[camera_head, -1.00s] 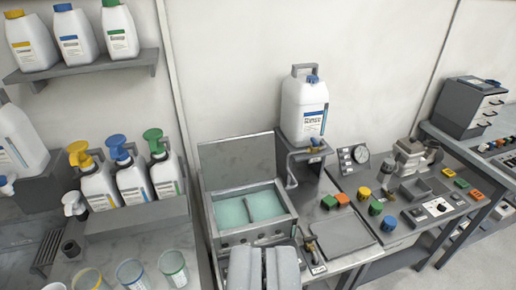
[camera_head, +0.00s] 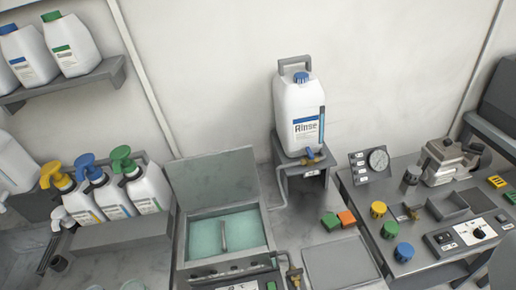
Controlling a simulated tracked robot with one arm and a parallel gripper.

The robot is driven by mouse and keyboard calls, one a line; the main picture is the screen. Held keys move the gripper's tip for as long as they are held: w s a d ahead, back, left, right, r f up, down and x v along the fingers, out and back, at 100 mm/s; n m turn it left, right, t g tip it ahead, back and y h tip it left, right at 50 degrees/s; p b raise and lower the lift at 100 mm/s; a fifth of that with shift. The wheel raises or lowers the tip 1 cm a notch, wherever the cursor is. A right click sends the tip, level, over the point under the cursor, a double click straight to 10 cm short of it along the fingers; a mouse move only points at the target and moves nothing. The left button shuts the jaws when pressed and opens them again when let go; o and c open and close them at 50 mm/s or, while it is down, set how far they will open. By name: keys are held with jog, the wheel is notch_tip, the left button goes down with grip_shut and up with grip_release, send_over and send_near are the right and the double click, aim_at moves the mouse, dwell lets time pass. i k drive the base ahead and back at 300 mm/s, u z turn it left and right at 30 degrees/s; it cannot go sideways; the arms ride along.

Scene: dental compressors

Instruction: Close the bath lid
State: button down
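The bath (camera_head: 185,258) is a grey box at the lower middle, with teal liquid and a thin upright grey divider or handle inside. Its lid (camera_head: 213,192) is a flat grey-green panel standing open at the back edge, tilted up towards the wall. The bath's front panel is partly cut off by the bottom edge of the picture. My gripper is not clearly visible in this view, so its distance from the lid cannot be told.
A white Rinse bottle (camera_head: 300,118) stands on a grey stand (camera_head: 303,175) right of the lid, with a tap and tube. Pump bottles (camera_head: 149,187) stand in a holder on the left. A flat grey plate (camera_head: 342,262) lies right of the bath.

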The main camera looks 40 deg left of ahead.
aim_at(224, 176)
jog(key=u, duration=0.3)
jog(key=i, duration=1)
jog(key=u, duration=0.75)
